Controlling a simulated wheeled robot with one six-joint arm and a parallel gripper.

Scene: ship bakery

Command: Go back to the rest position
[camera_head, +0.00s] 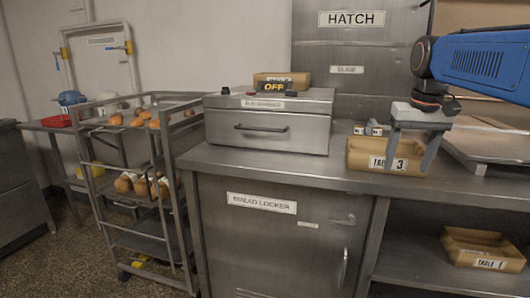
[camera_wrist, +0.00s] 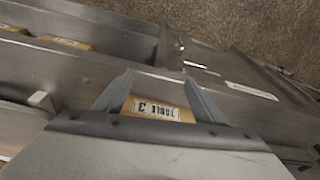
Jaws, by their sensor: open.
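My gripper (camera_head: 410,150) is at the right of the head view, at the end of a blue arm, pointing down. Its two fingers are apart, over and around part of a tan box labelled "TABLE 3" (camera_head: 360,156) on the steel counter. In the wrist view the box (camera_wrist: 152,106) shows between the open fingers. I cannot tell whether the fingers touch it. Small labelled items (camera_head: 368,129) show at the box's top.
A steel drawer unit (camera_head: 300,136) with an "OFF" sign stands on the counter (camera_head: 270,167). A rack (camera_head: 185,215) with bread is at left. A "TABLE 1" box (camera_head: 484,248) sits on the lower shelf. A board (camera_head: 490,147) lies at right. The hatch (camera_head: 345,70) is behind.

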